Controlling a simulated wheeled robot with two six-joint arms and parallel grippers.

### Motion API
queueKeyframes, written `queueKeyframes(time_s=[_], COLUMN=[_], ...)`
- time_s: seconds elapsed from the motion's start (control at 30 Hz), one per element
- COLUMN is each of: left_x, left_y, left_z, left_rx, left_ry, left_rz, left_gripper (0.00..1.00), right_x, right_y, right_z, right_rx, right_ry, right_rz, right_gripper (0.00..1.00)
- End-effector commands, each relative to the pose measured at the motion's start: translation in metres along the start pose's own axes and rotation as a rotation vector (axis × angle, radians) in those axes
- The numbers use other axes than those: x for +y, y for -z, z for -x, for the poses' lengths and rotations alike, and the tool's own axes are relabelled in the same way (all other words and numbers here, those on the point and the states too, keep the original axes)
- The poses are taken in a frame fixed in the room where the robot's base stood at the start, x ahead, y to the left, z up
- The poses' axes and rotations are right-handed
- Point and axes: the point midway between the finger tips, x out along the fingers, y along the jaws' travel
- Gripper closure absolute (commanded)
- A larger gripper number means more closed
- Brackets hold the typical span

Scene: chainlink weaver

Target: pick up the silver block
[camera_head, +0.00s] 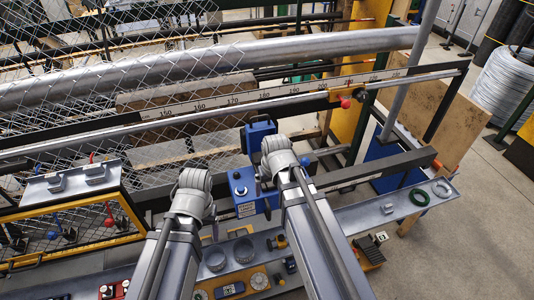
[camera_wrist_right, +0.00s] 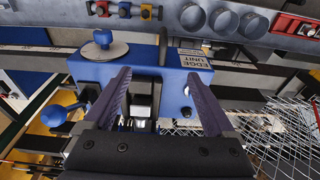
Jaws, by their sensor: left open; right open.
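A small silver-grey block (camera_head: 387,208) sits on the grey bench shelf at the right in the head view, left of a green ring. My right gripper (camera_wrist_right: 158,98) is open and empty in the right wrist view, its two dark fingers spread in front of a blue edge unit (camera_wrist_right: 90,68). A shiny metal part (camera_wrist_right: 143,103) of that unit shows between the fingers. In the head view my right wrist is over the unit, left of the block and apart from it. My left gripper (camera_head: 195,183) is further left, open; its fingers are hard to make out behind the wrist.
A green ring (camera_head: 419,197) and a grey ring (camera_head: 442,189) lie right of the block. A black rail (camera_head: 390,163) runs behind the shelf. Chain-link mesh (camera_head: 160,100) and a long pipe (camera_head: 290,49) fill the back.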

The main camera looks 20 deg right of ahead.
Motion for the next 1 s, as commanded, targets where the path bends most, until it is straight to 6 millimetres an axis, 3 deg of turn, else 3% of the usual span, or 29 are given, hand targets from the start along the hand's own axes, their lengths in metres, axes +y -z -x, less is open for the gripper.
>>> queueKeyframes(time_s=[0.03, 0.1, 0.23, 0.47, 0.73, 1.0], left_x=[-0.002, -0.002, -0.001, -0.001, 0.001, 0.001], left_y=[-0.001, -0.001, -0.001, -0.001, 0.001, 0.001], left_z=[0.018, 0.018, 0.015, 0.012, -0.01, -0.013], left_rx=[0.0, 0.0, 0.0, 0.0, 0.0, 0.001], left_ry=[0.0, -0.001, 0.0, 0.0, 0.001, 0.001], left_rz=[0.001, 0.002, 0.003, 0.002, -0.01, -0.015], left_gripper=[0.26, 0.26, 0.26, 0.26, 0.26, 0.26], right_x=[0.011, 0.021, 0.029, 0.031, 0.031, 0.03], right_y=[0.036, 0.07, 0.102, 0.109, 0.113, 0.113], right_z=[0.015, 0.013, 0.011, 0.009, -0.015, -0.018], right_rx=[0.052, 0.127, 0.207, 0.23, 0.229, 0.228], right_ry=[0.003, 0.004, 0.002, 0.001, 0.0, 0.0], right_rz=[-0.007, -0.004, 0.007, 0.01, 0.011, 0.011], right_gripper=[0.1, 0.1, 0.1, 0.1, 0.1, 0.1])
